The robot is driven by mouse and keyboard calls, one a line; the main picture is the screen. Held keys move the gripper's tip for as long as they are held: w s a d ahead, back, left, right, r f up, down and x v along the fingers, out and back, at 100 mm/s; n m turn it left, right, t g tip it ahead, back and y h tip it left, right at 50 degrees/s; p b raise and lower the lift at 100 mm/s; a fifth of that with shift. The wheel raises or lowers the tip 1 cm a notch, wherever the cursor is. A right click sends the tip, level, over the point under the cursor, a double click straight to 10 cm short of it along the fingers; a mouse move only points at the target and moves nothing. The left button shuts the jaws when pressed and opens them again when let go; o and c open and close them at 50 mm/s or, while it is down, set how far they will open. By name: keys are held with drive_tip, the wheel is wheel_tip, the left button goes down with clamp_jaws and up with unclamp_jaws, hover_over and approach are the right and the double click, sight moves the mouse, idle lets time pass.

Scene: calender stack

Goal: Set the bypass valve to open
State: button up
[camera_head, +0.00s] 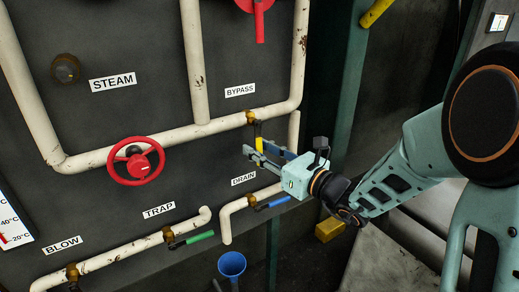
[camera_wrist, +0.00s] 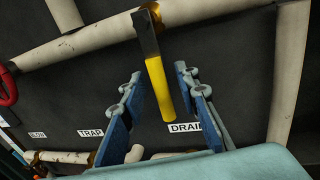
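The bypass valve (camera_head: 250,117) sits on the horizontal cream pipe under the BYPASS label (camera_head: 240,90). Its yellow handle (camera_head: 258,134) hangs down, across the pipe's run. In the wrist view the yellow handle (camera_wrist: 160,88) hangs from a dark metal lever between my two blue finger pads. My gripper (camera_head: 262,154) is open just below the valve, with its fingers on either side of the handle's lower part. Gaps show between the handle and both pads in the wrist view. The handle's lower end is partly hidden by the fingers in the head view.
The DRAIN valve's blue handle (camera_head: 273,202) is just below my gripper. A green handle (camera_head: 200,237) is at the TRAP pipe. A red handwheel (camera_head: 135,161) is to the left. A blue funnel (camera_head: 231,264) stands below. A green post (camera_head: 348,85) rises to the right.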

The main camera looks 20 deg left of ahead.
sight(273, 116)
clamp_jaws()
idle(0.3)
drive_tip(key=shift+w, duration=0.15)
drive_tip(key=w+d+r+n+h+b, duration=0.1)
drive_tip(key=r+n+b, duration=0.1)
drive_tip(key=n+b, duration=0.3)
drive_tip(key=w+d+r+n+t+h+b, duration=0.1)
drive_tip(key=w+r+n+b, duration=0.1)
drive_tip(key=n+b, duration=0.3)
drive_tip(key=w+d+r+n+h+b, duration=0.1)
drive_tip(key=d+r+n+b, duration=0.1)
drive_tip(key=n+b, duration=0.3)
drive_tip(key=shift+w+d+r+n+t+h+b, duration=0.1)
drive_tip(key=shift+w+r+n+t+h+b, duration=0.25)
drive_tip(key=shift+b, duration=1.45)
